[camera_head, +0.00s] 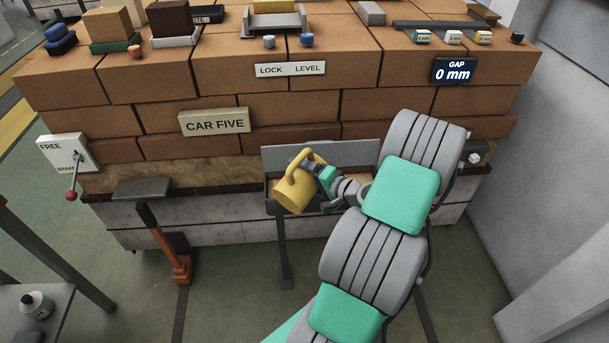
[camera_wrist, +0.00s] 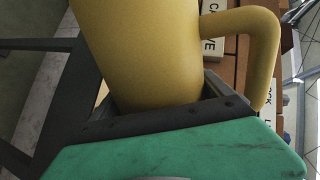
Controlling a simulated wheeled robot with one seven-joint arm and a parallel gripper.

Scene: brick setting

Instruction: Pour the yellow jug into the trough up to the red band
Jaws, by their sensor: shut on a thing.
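The yellow jug (camera_head: 291,190) is in my gripper (camera_head: 314,170), over the left part of the trough. The jug looks tilted in the head view, with its handle toward the upper right. Its mouth and contents cannot be made out. In the wrist view the jug (camera_wrist: 140,50) fills the upper middle, its handle on the right. The grey trough (camera_head: 320,155) stands on a post in front of the brick stack; its back wall shows.
A brick stack (camera_head: 110,120) with a "CAR FIVE" plate (camera_head: 214,121) rises behind the trough. A pale wall (camera_head: 550,200) bounds the right.

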